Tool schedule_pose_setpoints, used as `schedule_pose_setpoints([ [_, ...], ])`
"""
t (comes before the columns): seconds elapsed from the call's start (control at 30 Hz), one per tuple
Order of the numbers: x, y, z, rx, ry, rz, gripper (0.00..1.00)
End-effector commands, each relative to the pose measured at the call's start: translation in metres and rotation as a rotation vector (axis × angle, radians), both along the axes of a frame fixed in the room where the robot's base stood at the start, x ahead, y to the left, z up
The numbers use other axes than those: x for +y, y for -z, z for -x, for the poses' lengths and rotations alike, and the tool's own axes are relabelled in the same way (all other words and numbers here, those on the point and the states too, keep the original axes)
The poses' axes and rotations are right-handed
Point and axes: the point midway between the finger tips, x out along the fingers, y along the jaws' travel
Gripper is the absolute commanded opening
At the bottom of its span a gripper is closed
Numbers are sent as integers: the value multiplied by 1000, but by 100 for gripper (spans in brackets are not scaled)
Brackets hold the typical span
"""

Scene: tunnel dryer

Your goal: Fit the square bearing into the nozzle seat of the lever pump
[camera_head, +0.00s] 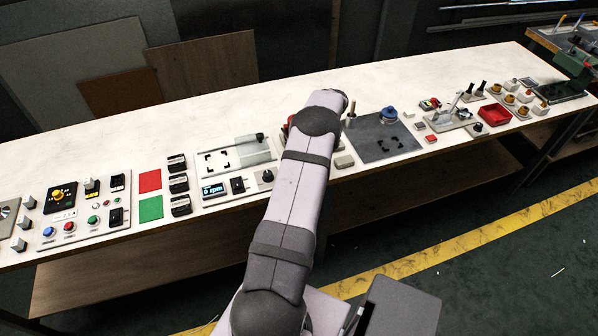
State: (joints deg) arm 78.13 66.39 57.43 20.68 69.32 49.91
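A small light-grey device with an upright lever, which looks like the lever pump (450,113), stands on a pale base right of centre on the bench. Its nozzle seat is too small to make out. I cannot tell which part is the square bearing; small blocks lie near the device, among them a grey block (419,126) and a red-topped block (431,139). My arm reaches over the bench's front edge at the centre. My gripper is hidden behind the arm, so its fingers and anything in them do not show.
A dark grey plate (375,150) with a blue round part (388,115) lies between my arm and the device. A red tray (495,113) and several knobs stand farther right. Control panels fill the left bench (400,88). The bench's back strip is clear.

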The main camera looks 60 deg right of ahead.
Motion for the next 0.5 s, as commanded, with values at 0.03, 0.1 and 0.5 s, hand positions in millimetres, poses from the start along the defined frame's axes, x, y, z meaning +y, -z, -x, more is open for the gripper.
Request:
schedule_pose_setpoints([
  [0.03,2,3,-1,0,-1,-3,53],
  [0.1,2,7,-2,0,0,0,53],
  [0.5,2,9,-2,1,0,1,17],
])
